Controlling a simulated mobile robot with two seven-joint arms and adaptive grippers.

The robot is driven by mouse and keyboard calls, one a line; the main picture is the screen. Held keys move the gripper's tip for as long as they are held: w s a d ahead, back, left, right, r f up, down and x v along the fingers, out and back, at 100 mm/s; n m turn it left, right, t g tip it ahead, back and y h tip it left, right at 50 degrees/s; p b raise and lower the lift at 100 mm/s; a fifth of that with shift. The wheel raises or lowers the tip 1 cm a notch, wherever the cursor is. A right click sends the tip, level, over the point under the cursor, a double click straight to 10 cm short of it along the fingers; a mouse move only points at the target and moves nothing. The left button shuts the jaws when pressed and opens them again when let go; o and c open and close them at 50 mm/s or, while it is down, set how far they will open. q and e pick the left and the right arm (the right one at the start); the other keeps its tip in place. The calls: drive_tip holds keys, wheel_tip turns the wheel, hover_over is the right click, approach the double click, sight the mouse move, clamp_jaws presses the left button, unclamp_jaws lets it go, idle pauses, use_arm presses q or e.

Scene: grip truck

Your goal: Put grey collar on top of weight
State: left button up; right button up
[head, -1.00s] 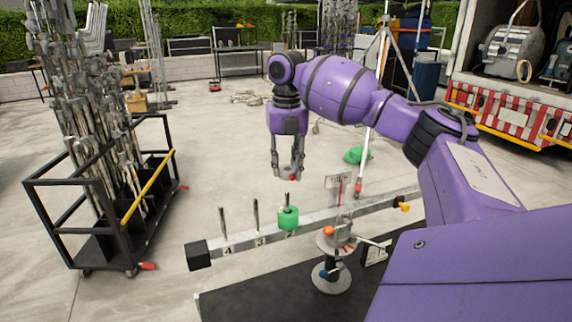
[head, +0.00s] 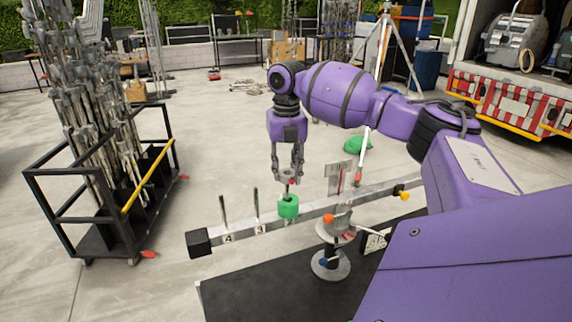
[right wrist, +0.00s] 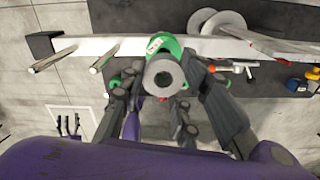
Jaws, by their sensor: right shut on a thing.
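The grey collar (right wrist: 163,77), a ring with a hole through its middle, is between the fingers of my right gripper (head: 288,179); the collar also shows in the head view (head: 286,174). The gripper points down and is shut on it. The green weight (head: 288,208) sits around a peg on the silver beam; it is directly below the collar, and it shows partly behind it in the right wrist view (right wrist: 157,44). A small gap shows between collar and weight. I cannot tell whether the peg tip is inside the collar. My left gripper is out of view.
The beam (head: 330,207) has two bare upright pegs (head: 257,206) left of the weight. A round-based stand (head: 331,266) supports it above a black mat (head: 255,290). A black cart (head: 62,213) of stands is at left. Another green object (head: 354,145) lies behind the beam.

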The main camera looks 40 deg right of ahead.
sight(286, 188)
drive_tip(key=shift+f, duration=3.1)
drive_tip(key=o, duration=1)
wheel_tip(286, 188, up, 12)
